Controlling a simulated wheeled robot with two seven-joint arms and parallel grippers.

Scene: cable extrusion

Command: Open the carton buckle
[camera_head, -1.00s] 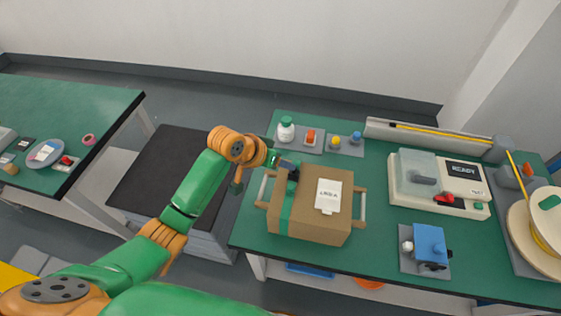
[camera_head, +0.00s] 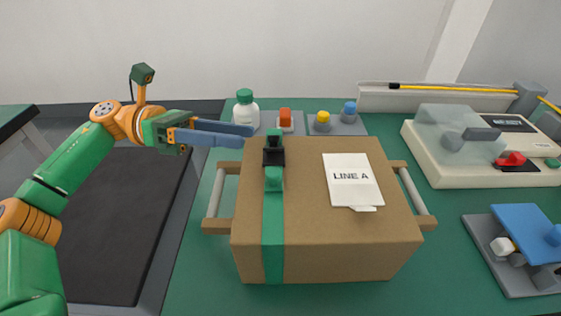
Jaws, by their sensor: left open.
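The brown carton (camera_head: 330,240) stands on the green table with a white "LINE A" label (camera_head: 352,182) on top. A green strap (camera_head: 273,235) runs over its left part and down its front. The black buckle (camera_head: 274,150) sits on the strap near the carton's back top edge, and it looks closed on the strap. My left gripper (camera_head: 245,135) comes in from the left, with its blue-grey fingers pointing right. It is open and empty, to the left of the buckle and apart from it. My right gripper does not show.
Handles (camera_head: 215,195) stick out on both carton sides. Behind it stand a white bottle with a green cap (camera_head: 246,108) and small pads with red, yellow and blue knobs (camera_head: 322,122). A beige machine (camera_head: 500,160) and a blue device (camera_head: 525,235) are at the right.

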